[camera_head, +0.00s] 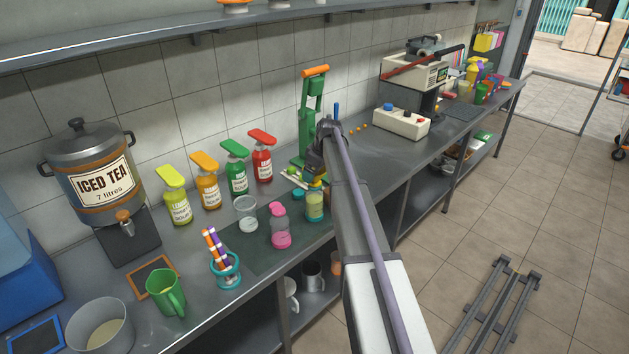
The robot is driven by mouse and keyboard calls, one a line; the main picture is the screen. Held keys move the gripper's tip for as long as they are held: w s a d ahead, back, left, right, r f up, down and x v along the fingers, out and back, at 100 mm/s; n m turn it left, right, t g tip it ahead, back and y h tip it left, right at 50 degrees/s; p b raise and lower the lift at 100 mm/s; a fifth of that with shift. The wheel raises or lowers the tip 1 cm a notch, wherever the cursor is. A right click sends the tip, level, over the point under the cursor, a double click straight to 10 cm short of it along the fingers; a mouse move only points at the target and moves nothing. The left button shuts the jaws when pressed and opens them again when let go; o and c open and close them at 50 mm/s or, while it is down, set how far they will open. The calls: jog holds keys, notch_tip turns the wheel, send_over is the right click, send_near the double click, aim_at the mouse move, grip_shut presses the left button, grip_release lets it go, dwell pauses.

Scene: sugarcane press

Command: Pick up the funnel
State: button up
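I cannot make out a funnel for certain. A small yellow piece (317,184) shows just below my gripper, above a jar with yellowish contents (315,207); its shape is too small and too covered to name. My gripper (318,168) is at the far end of my arm, in front of the green press (309,115) with an orange handle. The gripper is dark and seen from behind, so its fingers and anything between them are hidden. I cannot tell whether it touches the yellow piece.
Several pump bottles (237,170) line the wall side of the counter. A pink-capped shaker (280,228), a glass (246,212) and a teal cup of straws (225,268) stand left of my arm. A white machine (401,121) stands farther right. The tiled floor is open at right.

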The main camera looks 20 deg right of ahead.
jog(key=c, duration=0.3)
notch_tip(320, 180, up, 10)
jog(key=p, duration=1)
